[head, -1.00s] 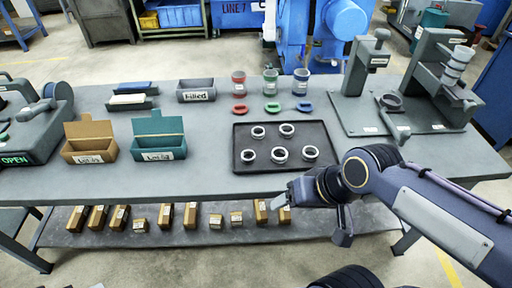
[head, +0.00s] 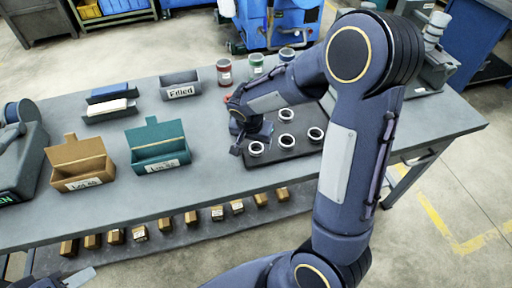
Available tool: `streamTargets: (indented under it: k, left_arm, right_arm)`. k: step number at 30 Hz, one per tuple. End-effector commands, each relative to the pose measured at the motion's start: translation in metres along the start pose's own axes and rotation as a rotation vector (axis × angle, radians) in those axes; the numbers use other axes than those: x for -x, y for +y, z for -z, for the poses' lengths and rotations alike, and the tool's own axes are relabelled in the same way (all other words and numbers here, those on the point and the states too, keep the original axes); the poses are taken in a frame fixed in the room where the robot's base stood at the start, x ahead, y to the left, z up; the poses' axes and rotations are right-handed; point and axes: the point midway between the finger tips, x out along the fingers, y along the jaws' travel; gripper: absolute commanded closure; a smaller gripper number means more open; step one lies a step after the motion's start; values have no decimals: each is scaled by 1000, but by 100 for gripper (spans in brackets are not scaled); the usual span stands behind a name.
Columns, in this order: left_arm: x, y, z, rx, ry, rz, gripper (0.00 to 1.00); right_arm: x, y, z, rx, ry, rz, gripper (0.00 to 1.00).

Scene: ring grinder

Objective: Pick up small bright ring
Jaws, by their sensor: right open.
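Several pale metal rings lie on a dark tray (head: 284,155) on the workbench. I see one ring at the back (head: 286,114), one in the middle (head: 286,141), one at the right (head: 315,134) and one at the front left (head: 256,148). They look alike, so I cannot tell which is the small bright one. My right gripper (head: 249,141) is open, pointing down over the tray's left side, close to the front left ring. I cannot tell whether it touches. My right arm hides part of the tray. Part of my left gripper (head: 80,278) shows at the bottom left edge; its jaws are unclear.
A teal box (head: 158,150) and a brown box (head: 78,165) stand open left of the tray. A grey bin marked Filled (head: 181,88) is behind. Red (head: 224,72) and green (head: 256,66) jars stand behind the tray. The bench between boxes and tray is clear.

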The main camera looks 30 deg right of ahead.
Motion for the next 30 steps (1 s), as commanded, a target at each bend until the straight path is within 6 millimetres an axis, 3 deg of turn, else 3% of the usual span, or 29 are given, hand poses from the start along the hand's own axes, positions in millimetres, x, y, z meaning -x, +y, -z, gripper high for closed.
streamTargets:
  k: [7, 16, 27, 30]
  left_arm:
    - [7, 3, 4, 0, 0, 0, 64]
    - [7, 3, 4, 0, 0, 0, 64]
    - [7, 3, 4, 0, 0, 0, 64]
    - [7, 3, 4, 0, 0, 0, 64]
  right_arm:
    - [-34, 1, 2, 1, -2, -3, 32]
    - [-38, 1, 2, 0, -1, 0, 34]
    - [-37, 1, 2, 0, -1, 0, 82]
    - [-37, 1, 2, 0, -1, 0, 82]
